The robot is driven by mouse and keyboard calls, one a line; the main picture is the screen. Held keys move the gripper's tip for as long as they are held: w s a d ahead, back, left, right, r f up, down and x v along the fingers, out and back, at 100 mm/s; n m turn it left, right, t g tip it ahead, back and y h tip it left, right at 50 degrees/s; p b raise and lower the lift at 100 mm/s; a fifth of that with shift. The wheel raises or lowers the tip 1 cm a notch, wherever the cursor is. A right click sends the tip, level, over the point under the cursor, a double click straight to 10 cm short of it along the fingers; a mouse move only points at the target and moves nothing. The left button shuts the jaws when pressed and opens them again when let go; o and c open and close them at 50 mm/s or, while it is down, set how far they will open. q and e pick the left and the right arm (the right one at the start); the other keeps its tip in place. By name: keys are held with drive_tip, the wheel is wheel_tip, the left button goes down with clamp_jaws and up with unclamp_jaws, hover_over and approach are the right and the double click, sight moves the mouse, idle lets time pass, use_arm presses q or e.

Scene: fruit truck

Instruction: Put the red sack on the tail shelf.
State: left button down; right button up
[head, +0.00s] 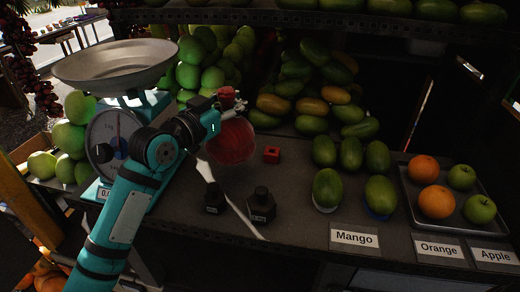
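The red sack (232,142) is a round, dark red bundle near the middle of the tail shelf (290,222). My teal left arm reaches in from the lower left, and its gripper (236,103) is at the top of the sack. A small red tuft (226,94) sticks up at the fingers, so the gripper appears shut on the sack's neck. The sack hangs or stands upright just below the fingers; whether its bottom touches the shelf I cannot tell. The arm covers part of its left side. My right gripper is out of view.
A scale (116,130) with a metal pan (115,68) stands left of the sack. Two black weights (261,206) and a small red cube (271,154) are close by. Mangoes (328,187) and a fruit tray (406,200) lie to the right. Bare shelf shows in front.

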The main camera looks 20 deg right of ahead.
sight(236, 117)
use_arm(q)
wheel_tip(236, 117, down, 3)
drive_tip(key=shift+d+r+p, duration=0.1)
drive_tip(key=shift+r+p, duration=0.1)
drive_tip(key=shift+p, duration=0.1)
drive_tip(key=shift+f, duration=0.65)
wheel_tip(236, 117, down, 2)
drive_tip(key=shift+f+p, duration=0.2)
drive_tip(key=shift+p, duration=0.2)
drive_tip(key=shift+f, duration=0.5)
drive_tip(key=shift+f, duration=0.15)
drive_tip(key=c, duration=1.3)
unclamp_jaws()
